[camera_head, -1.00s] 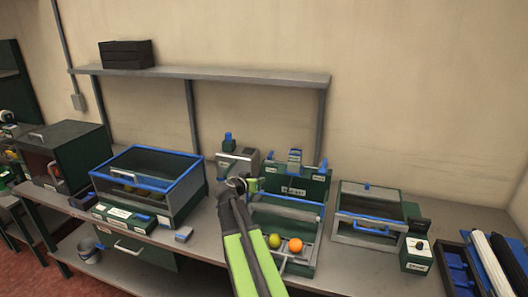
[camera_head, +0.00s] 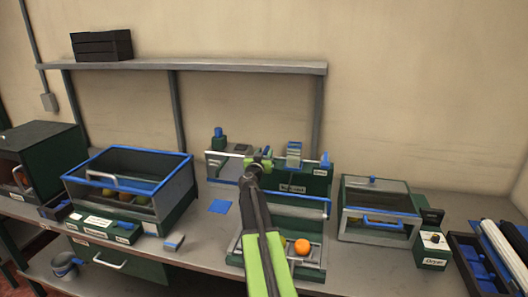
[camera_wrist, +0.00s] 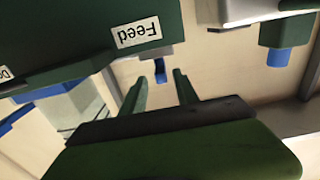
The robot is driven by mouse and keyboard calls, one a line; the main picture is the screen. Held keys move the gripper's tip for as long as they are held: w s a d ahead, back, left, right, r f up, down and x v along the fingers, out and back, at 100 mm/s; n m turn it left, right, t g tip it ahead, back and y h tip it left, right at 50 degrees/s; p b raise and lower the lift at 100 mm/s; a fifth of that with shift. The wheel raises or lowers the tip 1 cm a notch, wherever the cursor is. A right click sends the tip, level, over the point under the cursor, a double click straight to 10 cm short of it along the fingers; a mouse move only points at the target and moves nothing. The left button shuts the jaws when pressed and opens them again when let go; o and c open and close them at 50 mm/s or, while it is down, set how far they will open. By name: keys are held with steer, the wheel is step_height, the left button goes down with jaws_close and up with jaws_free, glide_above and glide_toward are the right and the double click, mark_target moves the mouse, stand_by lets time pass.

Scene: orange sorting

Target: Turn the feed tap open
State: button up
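In the wrist view, which looks upside down, a green housing (camera_wrist: 70,40) carries a white "Feed" label (camera_wrist: 137,32). A small blue tap handle (camera_wrist: 160,70) sticks out by that label. My gripper (camera_wrist: 159,77) is open and empty, its two green fingers apart on either side of the handle's line, with the handle beyond the tips. Contact cannot be made out. In the head view my gripper (camera_head: 258,159) is at the left end of the green unit (camera_head: 316,184) and hides the feed tap there.
An orange (camera_head: 302,246) lies in the tray below the green unit. A blue-capped green block (camera_head: 219,140) stands to the left. A blue-framed bin (camera_head: 185,190) is further left, a glass-lidded box (camera_head: 375,215) right. A grey shelf (camera_head: 200,67) hangs above.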

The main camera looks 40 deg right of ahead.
mark_target(268, 146)
steer(key=x, duration=0.7)
steer(key=shift+w, duration=0.3)
jaws_close()
